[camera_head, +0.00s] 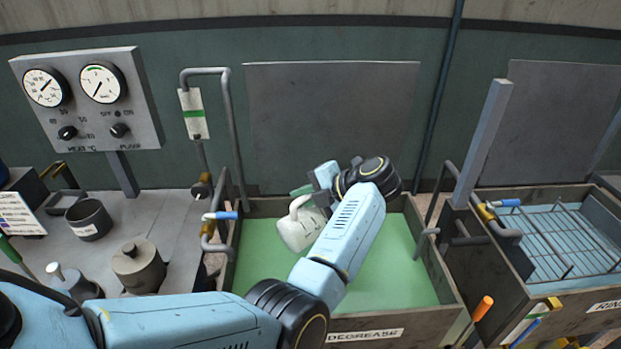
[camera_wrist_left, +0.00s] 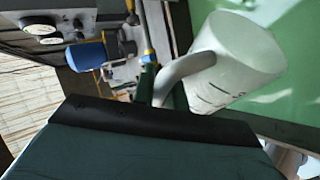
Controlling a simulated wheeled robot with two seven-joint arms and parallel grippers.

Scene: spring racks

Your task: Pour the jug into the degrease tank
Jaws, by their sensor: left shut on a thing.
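A white jug (camera_head: 299,230) is held tilted over the degrease tank (camera_head: 365,322), which is filled with green liquid (camera_head: 390,270). My left gripper (camera_head: 310,194) is shut on the jug's handle, above the left half of the tank. The arm hides part of the jug and of the tank. In the left wrist view the jug (camera_wrist_left: 238,62) lies tilted against the green liquid, with its handle (camera_wrist_left: 185,75) leading towards the gripper. I cannot see a stream leaving the jug. My right gripper is in neither view.
A rinse tank (camera_head: 545,285) with a wire rack stands at the right. A bench with metal pots (camera_head: 138,266) and a gauge panel (camera_head: 88,98) is at the left. A bent grey pipe (camera_head: 232,130) and a blue-handled valve (camera_head: 220,215) border the degrease tank's left side.

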